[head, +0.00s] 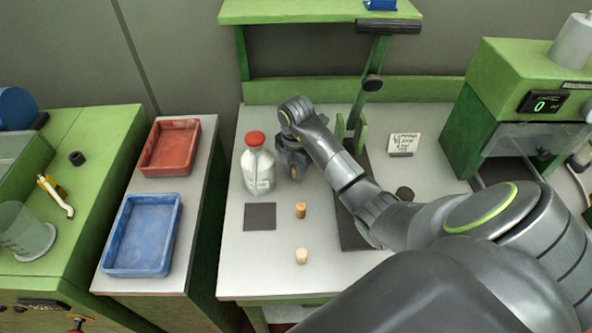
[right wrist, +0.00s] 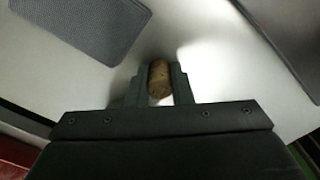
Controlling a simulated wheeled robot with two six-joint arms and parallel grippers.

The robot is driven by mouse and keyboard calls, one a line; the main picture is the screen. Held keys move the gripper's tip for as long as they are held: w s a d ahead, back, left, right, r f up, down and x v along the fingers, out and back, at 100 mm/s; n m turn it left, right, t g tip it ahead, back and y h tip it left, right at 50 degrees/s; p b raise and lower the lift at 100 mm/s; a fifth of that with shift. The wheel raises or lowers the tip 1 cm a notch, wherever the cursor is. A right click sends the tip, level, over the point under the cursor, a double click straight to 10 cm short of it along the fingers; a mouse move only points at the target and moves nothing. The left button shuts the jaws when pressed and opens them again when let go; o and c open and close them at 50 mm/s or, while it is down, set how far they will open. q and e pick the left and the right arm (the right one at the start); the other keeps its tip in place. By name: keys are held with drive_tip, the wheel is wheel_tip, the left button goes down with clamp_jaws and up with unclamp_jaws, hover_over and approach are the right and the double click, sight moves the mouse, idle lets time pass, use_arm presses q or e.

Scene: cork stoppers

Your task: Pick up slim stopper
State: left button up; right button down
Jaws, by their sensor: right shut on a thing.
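My right gripper (head: 294,174) is beside the white bottle, behind the other stoppers. In the right wrist view its two fingers (right wrist: 158,86) are closed on the sides of a brown, slender cork stopper (right wrist: 159,78). Only a sliver of this held stopper (head: 293,173) shows in the head view. I cannot tell whether it touches the table. A tan stopper (head: 300,210) stands on the table in front of the gripper, and a paler, wider stopper (head: 301,256) stands nearer the front edge. My left gripper is not in view.
A white bottle with a red cap (head: 258,168) stands close left of the gripper. A dark square mat (head: 259,217) lies in front of the bottle. Red (head: 170,148) and blue trays (head: 177,222) sit on the left stand.

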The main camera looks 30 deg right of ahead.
drive_tip(key=shift+r, duration=0.3)
wheel_tip(320, 180, up, 2)
drive_tip(key=shift+r, duration=0.1)
wheel_tip(320, 180, up, 7)
drive_tip(key=p, duration=0.6)
drive_tip(key=shift+p, duration=0.4)
wheel_tip(320, 180, down, 5)
drive_tip(key=b, duration=0.5)
drive_tip(key=shift+f, duration=0.2)
drive_tip(key=shift+r, duration=0.1)
